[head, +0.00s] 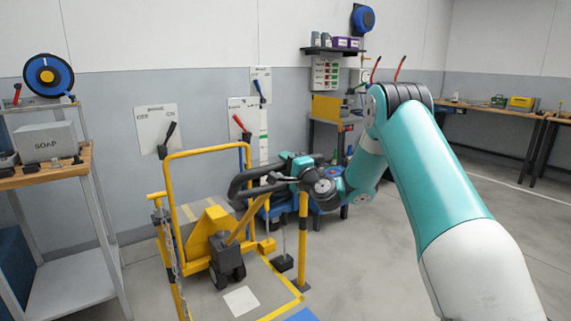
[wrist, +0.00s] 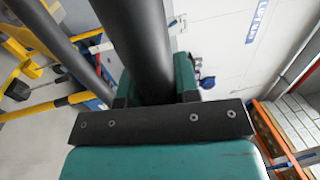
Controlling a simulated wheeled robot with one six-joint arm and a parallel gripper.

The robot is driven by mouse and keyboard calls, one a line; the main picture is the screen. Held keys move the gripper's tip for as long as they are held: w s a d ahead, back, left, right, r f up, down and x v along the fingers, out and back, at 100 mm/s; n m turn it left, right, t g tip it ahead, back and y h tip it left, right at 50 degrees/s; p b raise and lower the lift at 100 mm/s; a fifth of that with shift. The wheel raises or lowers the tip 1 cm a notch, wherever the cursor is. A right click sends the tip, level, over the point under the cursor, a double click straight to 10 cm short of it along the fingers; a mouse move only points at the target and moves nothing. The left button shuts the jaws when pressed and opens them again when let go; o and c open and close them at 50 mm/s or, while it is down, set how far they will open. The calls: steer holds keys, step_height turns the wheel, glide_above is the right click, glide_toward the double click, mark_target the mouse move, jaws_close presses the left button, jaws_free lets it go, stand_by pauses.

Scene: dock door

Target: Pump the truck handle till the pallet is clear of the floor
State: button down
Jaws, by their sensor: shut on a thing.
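The yellow pallet truck (head: 213,232) stands left of centre in the head view, with its dark wheels below. Its yellow shaft slopes up to the right, to a black loop handle (head: 240,184). My gripper (head: 290,166) is shut on the handle at its right end. In the wrist view my teal gripper (wrist: 155,92) has the thick black handle bar (wrist: 138,38) between its jaws. A blue pallet-like thing (head: 328,208) shows low behind my gripper, partly hidden. I cannot tell whether it is clear of the floor.
A yellow rail frame (head: 205,151) and a yellow post (head: 303,238) stand close around the truck. Wall levers hang behind. Open floor lies at the right, below the workbench (head: 490,110).

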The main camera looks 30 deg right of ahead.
steer(key=shift+r, duration=0.35)
steer(key=c, duration=0.8)
jaws_free()
steer(key=shift+s+r, duration=0.1)
steer(key=shift+s, duration=0.1)
steer(key=shift+c, duration=0.2)
steer(key=shift+f, duration=0.4)
steer(key=shift+s+f, duration=0.1)
steer(key=s+f+b, duration=0.2)
steer(key=s+b, duration=1.3)
steer(key=s, duration=0.2)
steer(key=shift+d+f+b, duration=0.15)
steer(key=shift+d+b, duration=0.15)
